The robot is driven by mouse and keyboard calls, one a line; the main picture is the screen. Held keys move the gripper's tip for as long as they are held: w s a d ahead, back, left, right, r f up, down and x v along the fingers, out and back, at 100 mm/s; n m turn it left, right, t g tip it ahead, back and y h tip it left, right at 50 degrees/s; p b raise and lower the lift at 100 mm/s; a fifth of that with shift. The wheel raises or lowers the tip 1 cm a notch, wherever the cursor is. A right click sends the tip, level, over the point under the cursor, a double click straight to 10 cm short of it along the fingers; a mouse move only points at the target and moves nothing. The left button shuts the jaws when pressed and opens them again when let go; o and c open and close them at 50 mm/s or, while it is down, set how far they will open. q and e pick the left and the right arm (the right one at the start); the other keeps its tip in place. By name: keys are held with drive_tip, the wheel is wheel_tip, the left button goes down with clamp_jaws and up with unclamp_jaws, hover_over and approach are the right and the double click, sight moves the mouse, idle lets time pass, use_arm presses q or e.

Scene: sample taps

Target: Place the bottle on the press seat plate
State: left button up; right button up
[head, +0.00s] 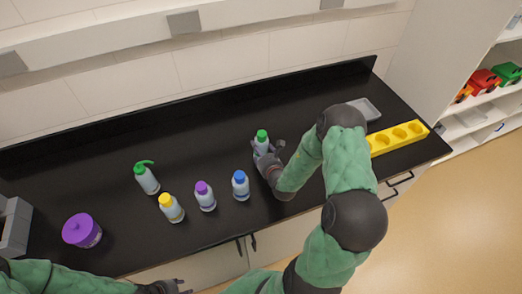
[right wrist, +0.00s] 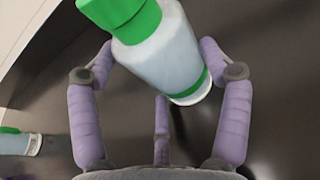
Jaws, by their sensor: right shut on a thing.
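A white bottle with a green cap (head: 262,146) is in my right gripper (head: 267,158), over the middle of the black counter. In the right wrist view, the fingers of the gripper are around the white body of the bottle (right wrist: 172,62), and its green cap is at the top edge. The bottle looks tilted in that view; I cannot tell whether its base touches the counter. My left gripper (head: 172,287) is at the bottom edge, partly cut off, with its fingers unclear. I cannot identify the press seat plate for certain; a grey flat tray (head: 368,107) lies behind my right arm.
Bottles with yellow (head: 171,208), purple (head: 205,197) and blue (head: 240,186) caps stand in front, with a green-topped pump bottle (head: 147,179) behind. A purple-lidded jar (head: 82,230) and grey block (head: 13,228) are left. A yellow holed rack (head: 398,138) is right.

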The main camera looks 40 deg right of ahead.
sight(261, 146)
drive_tip(key=shift+r, duration=0.55)
wheel_tip(261, 146, up, 3)
drive_tip(key=shift+d+f+p, duration=0.1)
drive_tip(key=shift+f+p, duration=0.1)
drive_tip(key=shift+p, duration=0.25)
drive_tip(key=s+a+r+p, duration=0.3)
drive_tip(key=s+a+r, duration=0.4)
drive_tip(key=s, duration=0.5)
wheel_tip(261, 146, up, 2)
drive_tip(key=shift+a+r, duration=0.15)
drive_tip(key=shift+a, duration=0.05)
